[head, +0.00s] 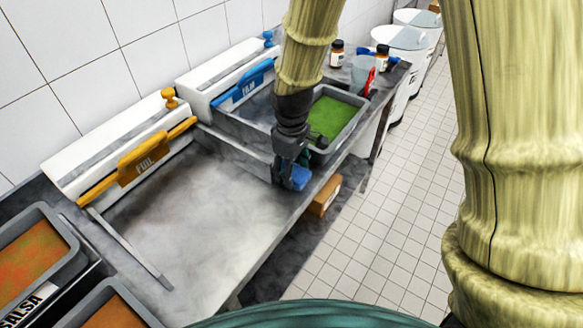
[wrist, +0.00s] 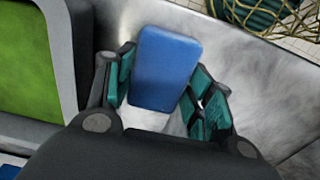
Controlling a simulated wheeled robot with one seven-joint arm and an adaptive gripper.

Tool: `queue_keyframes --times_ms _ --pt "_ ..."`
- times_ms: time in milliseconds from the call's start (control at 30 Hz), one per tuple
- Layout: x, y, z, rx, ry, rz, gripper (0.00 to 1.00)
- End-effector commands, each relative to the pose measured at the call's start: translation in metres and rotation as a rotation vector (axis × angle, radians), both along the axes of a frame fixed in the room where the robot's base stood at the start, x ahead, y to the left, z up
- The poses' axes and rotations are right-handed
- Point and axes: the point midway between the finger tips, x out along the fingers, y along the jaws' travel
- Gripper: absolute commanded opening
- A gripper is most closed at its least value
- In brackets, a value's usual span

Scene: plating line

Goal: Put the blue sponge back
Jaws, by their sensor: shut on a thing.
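The blue sponge (wrist: 166,66) is a rounded block between the two teal-padded fingers of my gripper (wrist: 165,88) in the wrist view. In the head view the sponge (head: 298,177) shows below my gripper (head: 288,170), near the front edge of the steel counter. My gripper is shut on the sponge. I cannot tell whether the sponge touches the counter. The gripper hides part of it in the head view.
A grey pan of green food (head: 334,116) stands just behind my gripper; its rim also shows in the wrist view (wrist: 62,60). Orange FOIL (head: 146,164) and blue FILM (head: 245,86) dispensers line the wall. The counter (head: 200,220) left of my gripper is clear. A cardboard box (head: 325,196) sits below the edge.

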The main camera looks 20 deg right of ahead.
Motion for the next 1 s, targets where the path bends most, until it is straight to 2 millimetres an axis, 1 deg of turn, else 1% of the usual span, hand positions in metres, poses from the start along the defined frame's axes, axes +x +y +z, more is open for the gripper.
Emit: queue_keyframes --times_ms 133,167,200,267,667,767,867,1000 --pt "0.0 0.0 0.0 0.0 0.0 0.0 0.34" --pt "0.0 0.0 0.0 0.0 0.0 0.0 0.56" --pt "0.0 0.0 0.0 0.0 0.0 0.0 0.64" --pt "0.0 0.0 0.0 0.0 0.0 0.0 0.74" --pt "0.0 0.0 0.002 0.0 0.0 0.0 0.74" --pt "0.0 0.0 0.008 0.001 -0.001 0.0 0.74" --pt "0.001 0.0 0.019 0.0 -0.002 0.001 0.74" --pt "0.001 0.0 0.037 0.0 -0.002 0.001 0.74"
